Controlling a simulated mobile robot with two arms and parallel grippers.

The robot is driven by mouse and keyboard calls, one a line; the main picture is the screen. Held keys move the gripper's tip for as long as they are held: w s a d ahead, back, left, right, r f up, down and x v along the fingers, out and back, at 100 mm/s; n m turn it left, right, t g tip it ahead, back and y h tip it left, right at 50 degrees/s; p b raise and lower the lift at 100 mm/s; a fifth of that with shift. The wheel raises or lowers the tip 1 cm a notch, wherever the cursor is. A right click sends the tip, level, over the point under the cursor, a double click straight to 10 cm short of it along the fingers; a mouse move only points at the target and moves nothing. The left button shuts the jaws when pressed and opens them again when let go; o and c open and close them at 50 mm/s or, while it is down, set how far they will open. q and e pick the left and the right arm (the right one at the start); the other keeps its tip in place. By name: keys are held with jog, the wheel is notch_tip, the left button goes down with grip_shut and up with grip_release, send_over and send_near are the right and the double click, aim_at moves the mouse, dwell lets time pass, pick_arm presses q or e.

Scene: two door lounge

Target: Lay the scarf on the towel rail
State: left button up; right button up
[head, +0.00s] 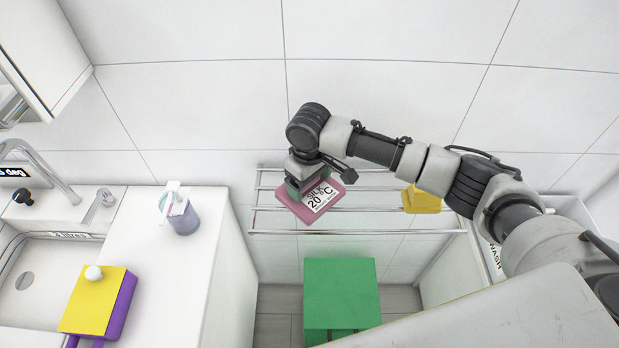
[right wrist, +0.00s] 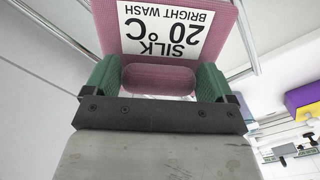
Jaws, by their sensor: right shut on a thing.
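The scarf (head: 292,206) is a pink, flat, folded-looking piece with a white label reading SILK 20 °C. My right gripper (head: 308,178) is shut on it and holds it tilted in front of the left part of the towel rail. In the right wrist view, the gripper's green fingers (right wrist: 158,80) close on a rounded pink part of the scarf (right wrist: 225,22). The towel rail (head: 385,232) is a rack of several shiny metal bars on the tiled wall. I cannot tell whether the scarf touches the bars. My left gripper is not in view.
A yellow piece (head: 421,201) is on the right part of the rail, partly behind my arm. A green box (head: 342,285) stands below. At left, a counter (head: 160,265) holds a dispenser (head: 180,215), a sink (head: 30,270) and a yellow-and-purple block (head: 95,302).

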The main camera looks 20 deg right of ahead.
jog(key=o, duration=0.8)
jog(key=shift+f, duration=0.1)
notch_tip(320, 180, up, 12)
jog(key=b, duration=0.2)
jog(key=shift+b, duration=0.4)
jog(key=shift+s, duration=0.1)
